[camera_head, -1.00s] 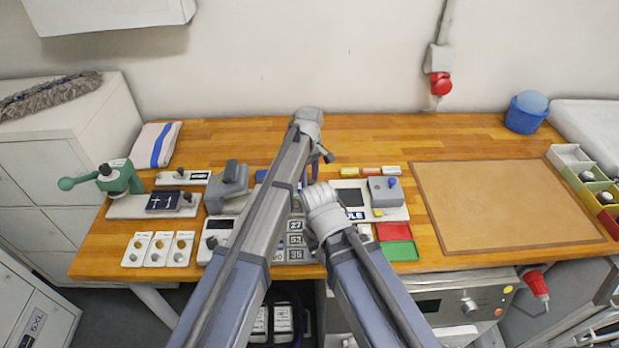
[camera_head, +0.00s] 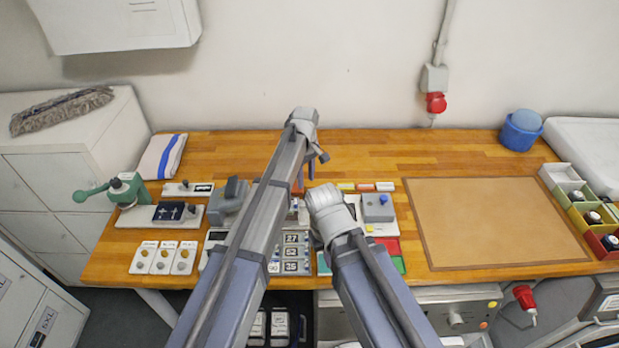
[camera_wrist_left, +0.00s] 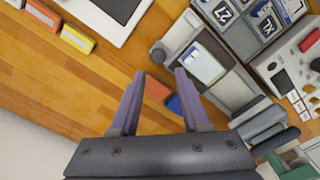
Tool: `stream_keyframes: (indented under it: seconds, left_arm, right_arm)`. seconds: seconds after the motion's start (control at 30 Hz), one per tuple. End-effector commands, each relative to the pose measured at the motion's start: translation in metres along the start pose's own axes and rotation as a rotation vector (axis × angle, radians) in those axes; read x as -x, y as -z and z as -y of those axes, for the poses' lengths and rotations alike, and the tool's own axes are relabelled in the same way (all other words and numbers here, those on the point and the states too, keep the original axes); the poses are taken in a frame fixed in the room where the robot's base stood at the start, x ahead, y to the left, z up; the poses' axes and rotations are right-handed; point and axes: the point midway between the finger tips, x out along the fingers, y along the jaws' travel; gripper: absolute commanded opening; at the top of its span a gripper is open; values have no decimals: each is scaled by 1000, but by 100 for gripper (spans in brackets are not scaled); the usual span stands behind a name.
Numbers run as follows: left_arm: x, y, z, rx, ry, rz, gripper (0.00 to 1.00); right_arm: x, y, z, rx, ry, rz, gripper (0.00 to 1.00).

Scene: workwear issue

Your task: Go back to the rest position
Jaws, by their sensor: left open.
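My left arm reaches forward over the table, and its gripper (camera_head: 312,180) points down above the middle of the table. In the left wrist view the left gripper (camera_wrist_left: 155,76) has its two purple fingers apart with nothing held between them. An orange and blue block (camera_wrist_left: 160,92) shows beyond the fingers, on or just above the wooden surface; I cannot tell whether they touch it. My right arm (camera_head: 338,215) is folded beside the left one, and its gripper is not visible.
The wooden table (camera_head: 400,150) holds several devices, with a green lever press (camera_head: 125,190) at left. A brown mat (camera_head: 490,222) lies at right, beside coloured bins (camera_head: 580,203). A blue tub (camera_head: 520,133) stands at the back right. The table's back strip is mostly clear.

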Motion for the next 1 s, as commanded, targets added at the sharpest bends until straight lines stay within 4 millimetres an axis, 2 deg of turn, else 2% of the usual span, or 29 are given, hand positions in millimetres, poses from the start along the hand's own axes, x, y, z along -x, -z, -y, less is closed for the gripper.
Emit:
stream_keyframes:
  seconds: [0.57,0.67,0.8,0.9,1.0]
  left_arm:
    - [3,1,4,-4,0,0,46]
    - [3,-1,32,-55,-4,-3,46]
    - [3,-7,111,-235,-17,-15,46]
    - [3,-12,156,-365,-23,-25,46]
    - [3,-18,190,-469,-27,-36,46]
  right_arm:
    - [3,0,0,-2,1,0,0]
    - [3,0,0,-2,1,0,0]
    - [3,0,0,-2,1,0,0]
    - [3,0,0,-2,1,0,0]
    - [3,0,0,-2,1,0,0]
